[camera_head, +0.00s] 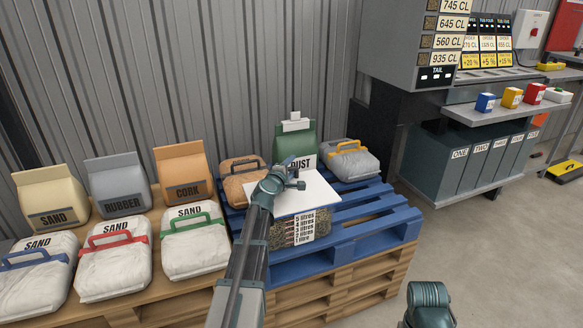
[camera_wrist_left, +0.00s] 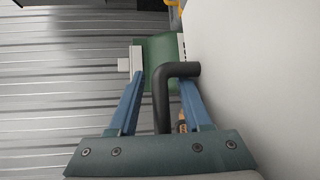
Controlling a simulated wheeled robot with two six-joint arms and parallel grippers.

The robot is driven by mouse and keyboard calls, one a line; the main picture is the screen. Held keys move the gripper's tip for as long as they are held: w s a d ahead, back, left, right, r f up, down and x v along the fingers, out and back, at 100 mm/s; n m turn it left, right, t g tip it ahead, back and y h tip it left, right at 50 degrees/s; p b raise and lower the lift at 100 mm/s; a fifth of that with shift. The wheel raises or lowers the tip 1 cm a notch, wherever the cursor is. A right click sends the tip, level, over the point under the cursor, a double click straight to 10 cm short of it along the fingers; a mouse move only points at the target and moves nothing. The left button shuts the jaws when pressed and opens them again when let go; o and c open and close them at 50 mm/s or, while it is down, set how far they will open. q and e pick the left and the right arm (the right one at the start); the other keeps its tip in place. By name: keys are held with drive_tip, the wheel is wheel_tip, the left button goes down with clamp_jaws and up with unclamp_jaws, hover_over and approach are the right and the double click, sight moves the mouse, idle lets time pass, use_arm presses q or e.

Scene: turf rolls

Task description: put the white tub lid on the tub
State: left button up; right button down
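The white tub lid (camera_head: 312,197) is level or nearly so over the clear tub (camera_head: 325,226), which holds brown granules and has a litre scale on its front. The lid hides the tub's top, and I cannot tell whether it is fully seated. My left gripper (camera_head: 286,182) is at the lid's upper side. In the left wrist view the lid (camera_wrist_left: 255,70) fills the right side. Its dark bent handle (camera_wrist_left: 163,95) stands between the two blue fingers of my left gripper (camera_wrist_left: 161,85), with gaps on both sides.
The tub stands on a blue pallet (camera_head: 395,235). A green DUST bag (camera_head: 290,143), a brown bag (camera_head: 240,183) and a grey bag (camera_head: 352,163) stand around it. Several sacks fill the wooden pallet at left. Bins (camera_head: 440,160) and a shelf stand right; the floor (camera_head: 500,260) is clear.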

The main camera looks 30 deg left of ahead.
use_arm(q)
drive_tip(key=shift+r, duration=0.15)
drive_tip(key=p+v, duration=0.2)
drive_tip(key=v, duration=1)
drive_tip(key=shift+s, duration=0.1)
